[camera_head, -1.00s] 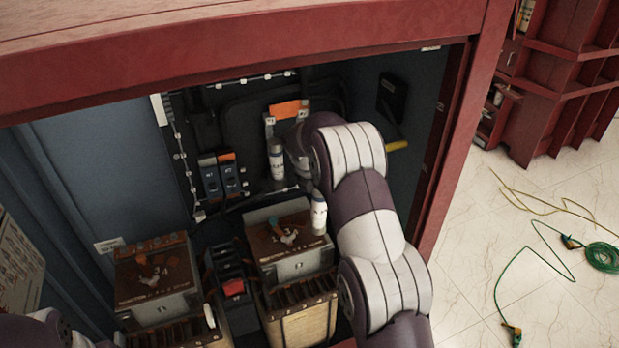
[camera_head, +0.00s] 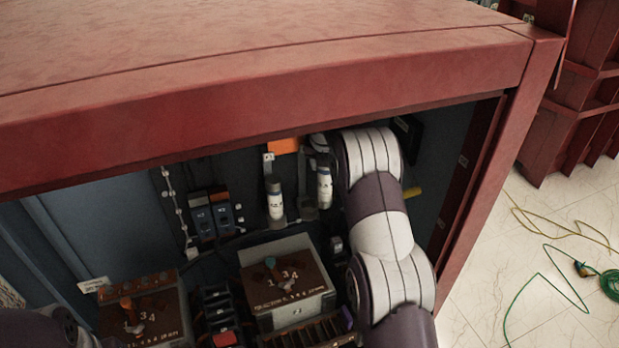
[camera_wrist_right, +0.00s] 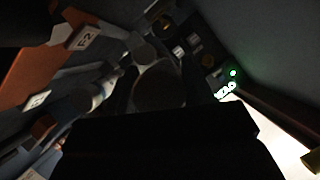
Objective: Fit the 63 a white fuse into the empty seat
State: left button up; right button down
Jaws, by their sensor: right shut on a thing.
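A white fuse (camera_head: 324,188) with dark print too small to read hangs upright below my right gripper (camera_head: 320,148). The gripper is shut on its top end, partly hidden by my wrist. Its lower end is close to a grey lower seat clip (camera_head: 308,212); I cannot tell whether they touch. Another white fuse (camera_head: 275,205) stands upright in the seat to its left. The orange panel (camera_head: 284,146) is above; it also fills the left of the dark wrist view (camera_wrist_right: 40,62). The gripper's dark body (camera_wrist_right: 170,145) covers the bottom there. My left gripper is out of view.
The red cabinet frame (camera_head: 270,100) crosses above the opening. Two blue-grey breakers (camera_head: 212,214) are left of the seats. A brown-topped transformer (camera_head: 285,285) stands below, another (camera_head: 140,315) to the left. A yellow handle (camera_head: 413,193) is right of my right arm.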

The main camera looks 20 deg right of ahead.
pick_arm(q)
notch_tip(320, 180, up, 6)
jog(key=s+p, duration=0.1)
jog(key=p, duration=0.3)
pick_arm(e)
jog(key=w+a+f, duration=0.2)
jog(key=w+f, duration=0.2)
jog(key=f, duration=0.4)
jog(key=shift+a, duration=0.4)
jog(key=c, duration=0.6)
grip_release()
jog(key=shift+w+f, duration=0.1)
jog(key=shift+o, duration=0.8)
jog(key=shift+w+d+f, duration=0.1)
jog(key=shift+w+f, duration=0.05)
jog(key=shift+w, duration=0.15)
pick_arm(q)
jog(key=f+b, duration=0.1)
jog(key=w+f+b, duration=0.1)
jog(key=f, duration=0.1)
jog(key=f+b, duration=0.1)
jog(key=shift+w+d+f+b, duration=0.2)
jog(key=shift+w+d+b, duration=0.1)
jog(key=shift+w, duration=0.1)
pick_arm(e)
jog(key=w+v, duration=0.1)
jog(key=v, duration=1)
jog(key=shift+r, duration=0.65)
